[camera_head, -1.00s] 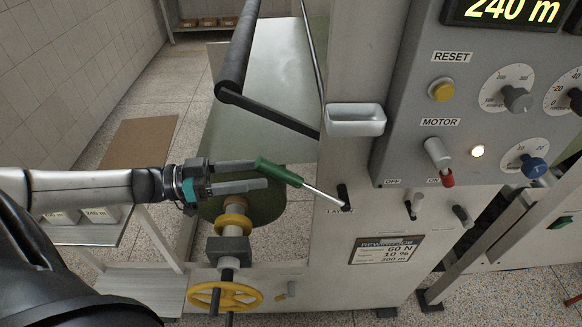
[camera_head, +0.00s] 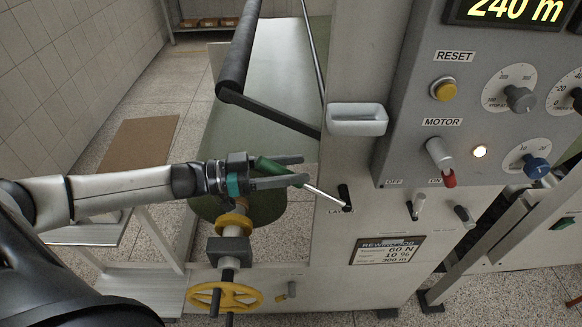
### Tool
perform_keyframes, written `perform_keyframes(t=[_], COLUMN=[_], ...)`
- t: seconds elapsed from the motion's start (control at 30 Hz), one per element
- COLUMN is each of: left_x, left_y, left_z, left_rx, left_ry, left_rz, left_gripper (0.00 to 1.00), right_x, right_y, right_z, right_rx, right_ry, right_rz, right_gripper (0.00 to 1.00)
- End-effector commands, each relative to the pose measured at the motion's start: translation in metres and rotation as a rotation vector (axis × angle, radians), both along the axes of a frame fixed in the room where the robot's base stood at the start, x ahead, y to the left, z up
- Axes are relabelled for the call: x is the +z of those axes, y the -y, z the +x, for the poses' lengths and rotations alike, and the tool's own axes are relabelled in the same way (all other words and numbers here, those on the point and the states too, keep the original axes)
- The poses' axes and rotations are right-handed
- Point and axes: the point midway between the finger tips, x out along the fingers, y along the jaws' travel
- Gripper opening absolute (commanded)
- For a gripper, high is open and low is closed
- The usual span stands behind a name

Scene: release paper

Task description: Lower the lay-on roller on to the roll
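The lay-on lever has a green handle (camera_head: 273,168) and a thin silver rod running down right to a dark slot (camera_head: 346,197) in the machine's front, near a partly hidden label. My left gripper (camera_head: 305,169) is open, with its two fingers apart above and below the green handle; the handle's upper end is near the palm. The black lay-on roller (camera_head: 238,55) is raised at upper left on a dark arm (camera_head: 268,112). The green roll (camera_head: 265,208) is below it, partly hidden by my gripper and the shaft. My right gripper is not in view.
A grey control panel (camera_head: 405,155) with knobs and a lit lamp stands at right. A pale tray (camera_head: 357,119) juts out above the lever slot. A yellow handwheel (camera_head: 224,297) and shaft are below my gripper. Floor at left is open around a brown mat (camera_head: 138,145).

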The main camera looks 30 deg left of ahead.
Motion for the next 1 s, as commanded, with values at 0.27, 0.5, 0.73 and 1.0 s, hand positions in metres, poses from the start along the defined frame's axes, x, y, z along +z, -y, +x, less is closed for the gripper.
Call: perform_keyframes(t=[0.27,0.5,0.73,1.0], left_x=[0.0000,0.0000,0.0000,-0.0001], left_y=[-0.0003,-0.0003,-0.0003,-0.0002], left_z=[-0.0001,-0.0002,-0.0002,-0.0003], left_rx=[0.000,0.000,0.000,0.000], left_ry=[0.000,0.000,0.000,0.000], left_rz=[0.000,0.000,0.000,0.000], left_gripper=[0.29,0.02,0.00,0.00], right_x=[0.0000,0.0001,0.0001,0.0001], right_y=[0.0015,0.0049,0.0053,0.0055], right_z=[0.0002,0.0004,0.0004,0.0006], right_rx=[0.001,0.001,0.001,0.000], right_ry=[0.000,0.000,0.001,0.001], right_rz=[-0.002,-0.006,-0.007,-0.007], right_gripper=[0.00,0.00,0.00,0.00])
